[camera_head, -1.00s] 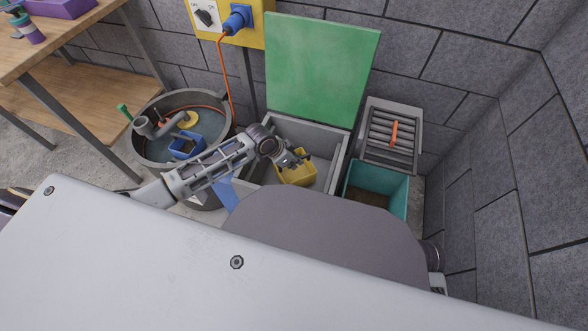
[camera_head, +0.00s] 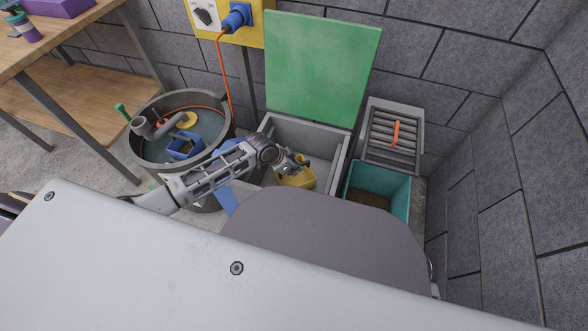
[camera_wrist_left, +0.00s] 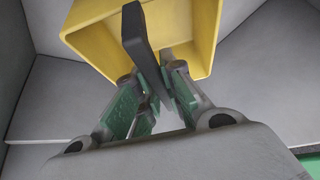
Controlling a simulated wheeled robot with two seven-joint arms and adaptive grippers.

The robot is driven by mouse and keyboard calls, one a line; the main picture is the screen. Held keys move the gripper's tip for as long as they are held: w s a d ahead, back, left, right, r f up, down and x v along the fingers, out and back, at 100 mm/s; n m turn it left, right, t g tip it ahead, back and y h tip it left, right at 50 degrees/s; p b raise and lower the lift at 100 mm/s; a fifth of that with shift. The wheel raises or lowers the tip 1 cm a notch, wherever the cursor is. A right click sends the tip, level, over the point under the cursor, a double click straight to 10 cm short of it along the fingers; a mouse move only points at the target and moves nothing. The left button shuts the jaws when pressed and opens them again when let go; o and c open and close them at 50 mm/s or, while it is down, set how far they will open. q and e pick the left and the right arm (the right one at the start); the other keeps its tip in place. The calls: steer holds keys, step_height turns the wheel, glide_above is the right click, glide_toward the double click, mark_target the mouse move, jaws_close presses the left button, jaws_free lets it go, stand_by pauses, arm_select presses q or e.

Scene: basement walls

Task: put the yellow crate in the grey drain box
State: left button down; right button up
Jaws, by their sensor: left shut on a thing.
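The yellow crate (camera_head: 298,178) is within the opening of the grey drain box (camera_head: 340,160), whose green lid (camera_head: 320,68) stands open behind it. My left gripper (camera_head: 296,168) reaches in from the left and is shut on the crate. I cannot tell whether the crate touches the box floor. My own body hides the box's front. My right gripper is not in view.
A round grey tub (camera_head: 137,160) with a blue container (camera_head: 185,146) and pipes stands left of the box. A teal bin (camera_head: 404,190) and a grey slatted unit (camera_head: 418,140) stand to the right. A wooden bench (camera_head: 85,92) is at the far left; block walls close the back and right.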

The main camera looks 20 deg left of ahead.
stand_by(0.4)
arm_select(q)
steer(key=c, duration=1.5)
jaws_free()
steer(key=shift+f, duration=0.1)
steer(key=shift+s+a+r+p, duration=0.2)
steer(key=shift+r+p, duration=0.15)
steer(key=shift+r, duration=0.35)
steer(key=p+v, duration=0.3)
steer(key=v, duration=0.5)
steer(key=shift+s+a+r+p, duration=0.1)
steer(key=shift+a+r+p, duration=0.05)
steer(key=shift+r+p, duration=0.2)
steer(key=shift+v, duration=1)
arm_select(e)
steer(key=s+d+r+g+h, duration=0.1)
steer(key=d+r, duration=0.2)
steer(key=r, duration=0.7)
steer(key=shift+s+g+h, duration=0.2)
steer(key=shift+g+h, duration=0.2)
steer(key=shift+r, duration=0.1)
